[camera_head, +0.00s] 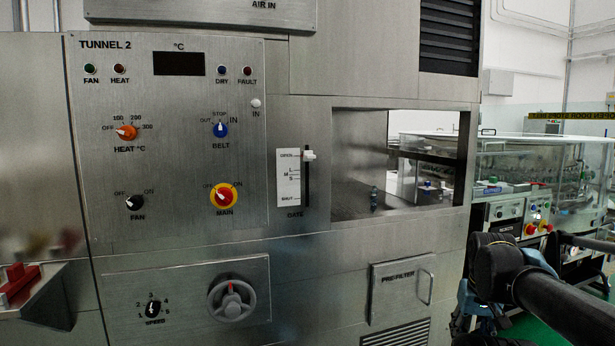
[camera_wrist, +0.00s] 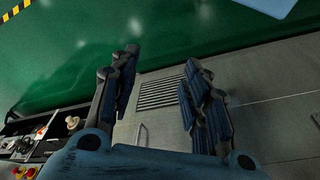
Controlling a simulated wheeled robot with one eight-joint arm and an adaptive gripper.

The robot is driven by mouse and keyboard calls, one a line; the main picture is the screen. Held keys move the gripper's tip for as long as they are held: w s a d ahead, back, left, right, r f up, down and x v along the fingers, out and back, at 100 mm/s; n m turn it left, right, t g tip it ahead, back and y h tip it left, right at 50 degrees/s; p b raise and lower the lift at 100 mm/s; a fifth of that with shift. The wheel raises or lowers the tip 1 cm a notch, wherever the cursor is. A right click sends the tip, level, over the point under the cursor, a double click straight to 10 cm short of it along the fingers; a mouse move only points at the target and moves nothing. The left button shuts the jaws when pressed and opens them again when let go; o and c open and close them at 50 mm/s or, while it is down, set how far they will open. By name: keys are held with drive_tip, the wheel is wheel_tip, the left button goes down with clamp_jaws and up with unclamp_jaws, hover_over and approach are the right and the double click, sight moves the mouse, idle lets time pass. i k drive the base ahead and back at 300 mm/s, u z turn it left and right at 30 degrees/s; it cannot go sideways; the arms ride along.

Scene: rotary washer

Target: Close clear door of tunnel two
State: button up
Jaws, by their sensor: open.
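The TUNNEL 2 control panel (camera_head: 170,210) fills the left and middle of the head view. Right of it is a rectangular tunnel opening (camera_head: 400,190) in the steel front. The GATE slider knob (camera_head: 309,155) stands beside the OPEN mark at the top of its slot. I cannot make out a clear door pane in the opening. My gripper (camera_wrist: 160,95) is open and empty in the wrist view, its fingers apart and pointing down toward the floor. In the head view its blue parts show low at the right, partly hidden by my arm, below and right of the opening.
A PRE-FILTER panel (camera_head: 388,297) with a handle is below the opening; vent slats (camera_wrist: 160,91) show between my fingers. A clear-covered machine (camera_head: 530,165) stands at the right. A red-handled fixture (camera_head: 20,285) juts out at left. Green floor (camera_wrist: 75,55) is open.

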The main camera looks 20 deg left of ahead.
sight(610, 115)
drive_tip(key=z, duration=0.05)
drive_tip(key=k, duration=0.55)
drive_tip(key=z, duration=0.15)
